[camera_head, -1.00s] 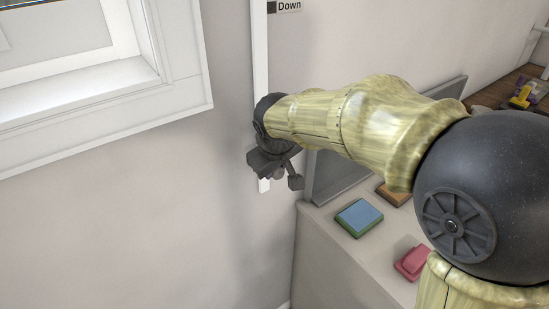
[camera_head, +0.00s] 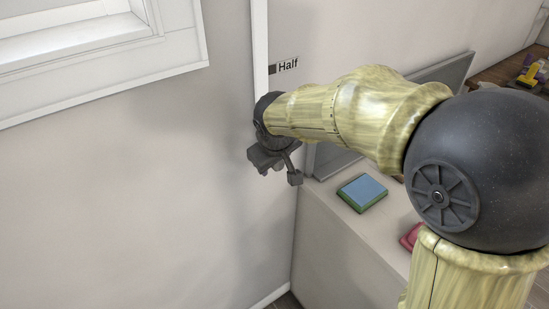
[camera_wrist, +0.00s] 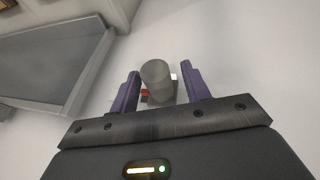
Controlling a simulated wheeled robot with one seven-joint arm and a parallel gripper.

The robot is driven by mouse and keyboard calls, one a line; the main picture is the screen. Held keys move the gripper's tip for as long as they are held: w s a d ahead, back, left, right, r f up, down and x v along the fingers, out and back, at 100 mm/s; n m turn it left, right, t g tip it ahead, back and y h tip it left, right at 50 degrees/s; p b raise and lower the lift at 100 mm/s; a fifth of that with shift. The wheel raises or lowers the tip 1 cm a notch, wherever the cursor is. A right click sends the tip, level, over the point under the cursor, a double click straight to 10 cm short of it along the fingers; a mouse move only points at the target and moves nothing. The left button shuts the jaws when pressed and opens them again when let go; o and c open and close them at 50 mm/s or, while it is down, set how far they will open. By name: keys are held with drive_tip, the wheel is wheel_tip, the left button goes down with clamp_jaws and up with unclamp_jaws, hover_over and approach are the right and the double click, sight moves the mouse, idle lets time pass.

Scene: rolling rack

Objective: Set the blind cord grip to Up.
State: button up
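The blind cord grip (camera_wrist: 157,82) is a grey cylinder between the two purple fingers of my gripper in the wrist view. In the head view, my gripper (camera_head: 270,156) is at the narrow white wall rail (camera_head: 260,45), and my wrist hides the grip. A "Half" label (camera_head: 288,65) with a dark marker is beside the rail, just above my wrist. No "Up" label is in view.
A white window frame (camera_head: 105,67) is at the upper left. A pale cabinet (camera_head: 335,235) to the right carries a blue-and-green block (camera_head: 362,193), a red object (camera_head: 410,236) and a grey panel (camera_head: 445,75). The wall left of my gripper is bare.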

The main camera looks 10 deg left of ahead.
drive_tip(key=shift+r, duration=0.2)
drive_tip(key=shift+r, duration=0.25)
drive_tip(key=p+v, duration=0.1)
drive_tip(key=v, duration=1.5)
drive_tip(key=shift+s+r+p, duration=0.25)
drive_tip(key=shift+s+p, duration=0.1)
